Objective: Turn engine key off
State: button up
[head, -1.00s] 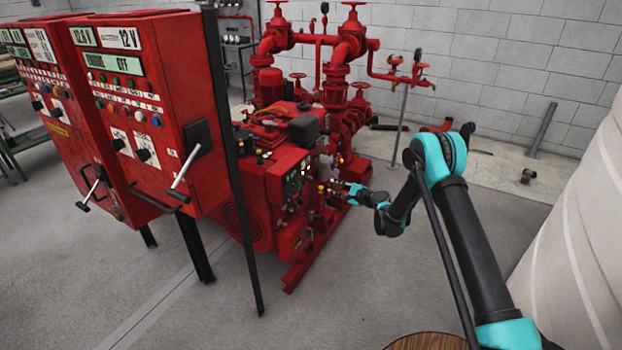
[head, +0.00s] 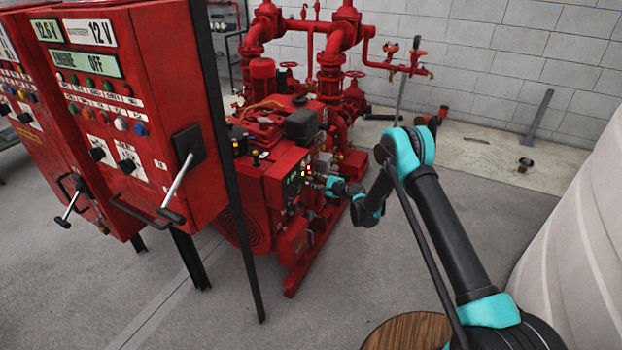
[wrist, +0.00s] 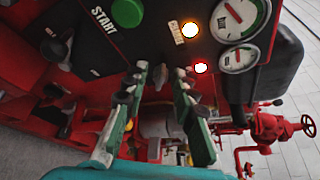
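The engine's dark control panel (head: 294,182) is on the red pumpset in the head view. In the wrist view the panel (wrist: 100,40) shows tilted, with a START label, a green button (wrist: 127,12), two lit lamps and two round gauges. My gripper (wrist: 160,76) is open, its two green fingers with dark pads pointing at the panel's lower edge. Small dark and red parts show by the right fingertip; I cannot tell whether one is the engine key. In the head view my gripper (head: 326,182) is small, close in front of the panel.
Red control cabinets (head: 110,110) stand at the left, one display reading ENGINE OFF. A dark post (head: 226,160) stands beside them. Red pipes and valves (head: 335,50) rise behind the engine. A large pale tank (head: 575,220) is at the right. Grey floor is open in front.

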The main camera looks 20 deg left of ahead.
jog(key=shift+c, duration=0.3)
grip_shut()
jog(key=shift+s+f+n+t+y, duration=0.1)
jog(key=shift+n+t+y, duration=0.4)
jog(key=shift+n, duration=0.9)
jog(key=shift+s+f+n+t+y, duration=0.1)
jog(key=shift+n+t+y, duration=0.4)
jog(key=shift+n, duration=0.9)
